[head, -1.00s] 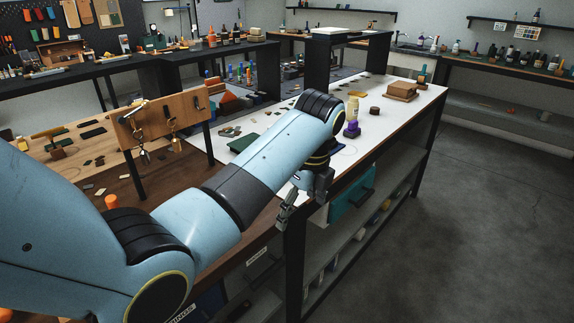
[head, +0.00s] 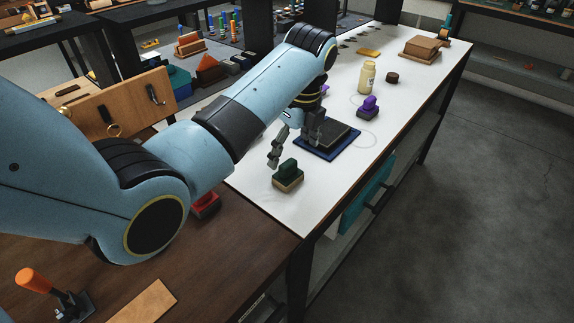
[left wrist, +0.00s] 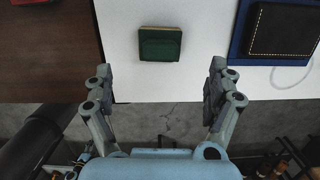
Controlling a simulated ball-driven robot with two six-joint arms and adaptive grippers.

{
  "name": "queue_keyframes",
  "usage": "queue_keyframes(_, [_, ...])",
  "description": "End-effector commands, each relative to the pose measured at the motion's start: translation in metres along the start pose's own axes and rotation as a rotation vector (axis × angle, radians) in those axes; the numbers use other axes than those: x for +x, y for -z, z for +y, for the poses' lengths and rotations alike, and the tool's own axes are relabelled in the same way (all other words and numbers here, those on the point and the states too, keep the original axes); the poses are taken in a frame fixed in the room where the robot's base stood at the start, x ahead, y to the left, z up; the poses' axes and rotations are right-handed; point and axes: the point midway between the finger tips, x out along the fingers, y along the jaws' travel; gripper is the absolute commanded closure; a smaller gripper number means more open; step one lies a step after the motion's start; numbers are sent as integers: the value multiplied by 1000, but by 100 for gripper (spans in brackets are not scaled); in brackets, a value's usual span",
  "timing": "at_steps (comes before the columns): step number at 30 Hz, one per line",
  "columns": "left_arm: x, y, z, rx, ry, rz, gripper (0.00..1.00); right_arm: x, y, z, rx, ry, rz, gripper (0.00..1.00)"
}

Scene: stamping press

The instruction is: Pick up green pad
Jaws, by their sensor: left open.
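The green pad (head: 288,174) is a small dark green block on a tan base, on the white worktop near its front left corner. In the left wrist view the green pad (left wrist: 160,46) lies ahead of the gap between the fingers, near the middle. My left gripper (head: 291,146) is open and empty, with its fingers spread just behind the pad in the head view. In the left wrist view my left gripper (left wrist: 160,86) shows both fingers apart, not touching the pad. My right gripper is not in view.
A black pad on a blue base (head: 327,142) lies close to the right of the green pad. A purple-handled stamp (head: 368,107), a yellowish bottle (head: 366,77) and a dark round piece (head: 392,78) stand farther back. A red item (head: 205,206) sits on the brown bench.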

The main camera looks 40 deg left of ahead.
Motion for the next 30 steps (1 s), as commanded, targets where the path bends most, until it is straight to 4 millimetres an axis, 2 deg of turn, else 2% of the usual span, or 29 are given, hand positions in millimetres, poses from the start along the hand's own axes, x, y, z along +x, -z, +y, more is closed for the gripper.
queue_keyframes(3, [18, 0, 0, 0, -2, -1, 11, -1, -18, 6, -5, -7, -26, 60])
queue_keyframes(7, [28, -1, 0, 0, -1, -1, 11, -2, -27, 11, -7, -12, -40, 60])
queue_keyframes(18, [76, -2, 0, -2, 0, -2, 11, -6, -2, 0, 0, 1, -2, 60])
queue_keyframes(25, [78, -1, 0, -1, 2, -2, 11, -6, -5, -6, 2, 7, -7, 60])
queue_keyframes(26, [78, -1, 0, -1, 2, -2, 12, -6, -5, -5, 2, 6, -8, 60])
queue_keyframes(30, [78, -1, 0, -1, 2, -2, 30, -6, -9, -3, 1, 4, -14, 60])
